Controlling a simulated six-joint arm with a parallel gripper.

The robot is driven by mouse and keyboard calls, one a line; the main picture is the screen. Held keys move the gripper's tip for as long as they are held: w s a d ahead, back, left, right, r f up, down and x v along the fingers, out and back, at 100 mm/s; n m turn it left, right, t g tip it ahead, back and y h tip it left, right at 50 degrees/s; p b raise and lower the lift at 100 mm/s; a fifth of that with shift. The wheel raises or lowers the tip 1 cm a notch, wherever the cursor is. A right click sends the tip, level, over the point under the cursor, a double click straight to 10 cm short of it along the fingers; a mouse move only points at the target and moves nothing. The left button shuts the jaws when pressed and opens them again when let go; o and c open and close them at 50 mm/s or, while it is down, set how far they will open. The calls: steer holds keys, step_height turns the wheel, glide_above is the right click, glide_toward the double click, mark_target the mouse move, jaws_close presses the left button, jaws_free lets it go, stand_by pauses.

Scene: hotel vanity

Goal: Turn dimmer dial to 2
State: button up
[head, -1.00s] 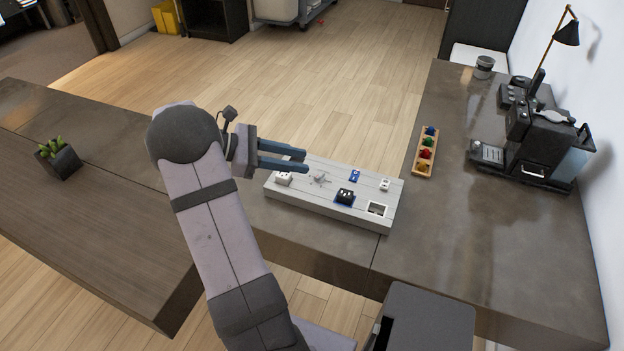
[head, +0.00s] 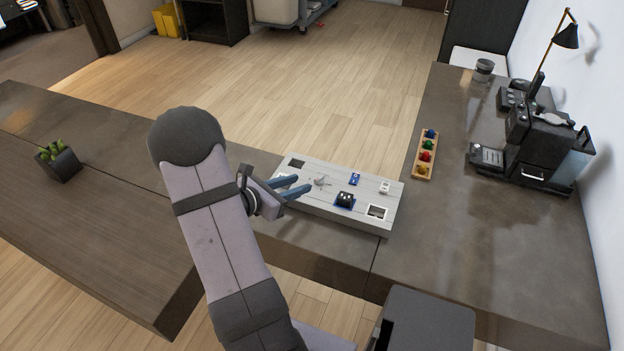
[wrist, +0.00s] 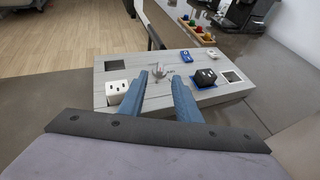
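A light grey panel (head: 330,215) lies on the counter and also shows in the wrist view (wrist: 130,68).
A rack of coloured pieces (head: 425,155) and a coffee machine (head: 540,140) stand to the right.

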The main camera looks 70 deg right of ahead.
mark_target(319, 177)
steer(key=shift+p+x, duration=0.35)
steer(key=shift+x, duration=3.05)
steer(key=shift+s, duration=0.1)
jaws_close()
